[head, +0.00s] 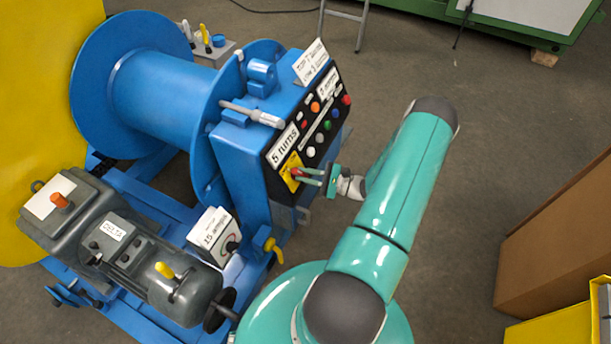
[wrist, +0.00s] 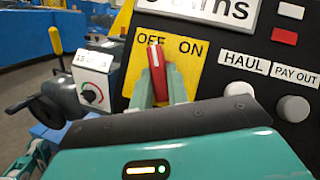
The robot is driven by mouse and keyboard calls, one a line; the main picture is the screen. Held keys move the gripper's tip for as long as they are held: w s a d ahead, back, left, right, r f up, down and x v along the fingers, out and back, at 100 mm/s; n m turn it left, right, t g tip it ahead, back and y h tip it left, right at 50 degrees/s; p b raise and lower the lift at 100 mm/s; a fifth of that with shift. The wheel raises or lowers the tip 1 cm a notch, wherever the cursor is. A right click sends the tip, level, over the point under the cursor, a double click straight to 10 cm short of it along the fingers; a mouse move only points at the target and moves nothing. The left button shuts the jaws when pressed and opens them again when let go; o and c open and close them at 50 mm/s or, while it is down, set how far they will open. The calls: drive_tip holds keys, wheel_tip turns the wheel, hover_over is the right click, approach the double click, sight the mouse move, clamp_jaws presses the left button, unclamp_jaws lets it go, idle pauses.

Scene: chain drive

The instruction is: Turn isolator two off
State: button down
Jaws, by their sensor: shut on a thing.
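A red rotary handle (wrist: 174,82) sits on a yellow plate (wrist: 199,68) marked OFF on the left and ON on the right. In the wrist view the handle stands nearly upright, its top tilted slightly left, just below and between the two words. In the head view the yellow plate (head: 290,166) is at the lower end of the black panel. My gripper (head: 301,174) reaches it from the right and is shut on the red handle. The fingertips' contact is partly hidden. No "isolator two" label is readable.
The black panel (head: 319,118) carries several coloured buttons and a "5 turns" label close by. HAUL and PAY OUT buttons (wrist: 292,108) lie right of the handle. A grey motor (head: 123,240), a dial box (head: 214,236) and a blue drum (head: 160,90) stand left.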

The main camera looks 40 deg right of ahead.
drive_tip(key=shift+d+n+g+y, duration=0.1)
drive_tip(key=shift+n+g+y, duration=0.5)
drive_tip(key=shift+n, duration=0.7)
drive_tip(key=shift+d+n+g+y, duration=0.1)
drive_tip(key=shift+n+g+y, duration=0.2)
drive_tip(key=shift+n+g, duration=0.8)
drive_tip(key=shift+n, duration=0.4)
drive_tip(key=c, duration=1.4)
unclamp_jaws()
drive_tip(key=shift+w+r, duration=0.1)
drive_tip(key=shift+o, duration=0.2)
drive_tip(key=v, duration=1.4)
drive_tip(key=shift+a, duration=0.2)
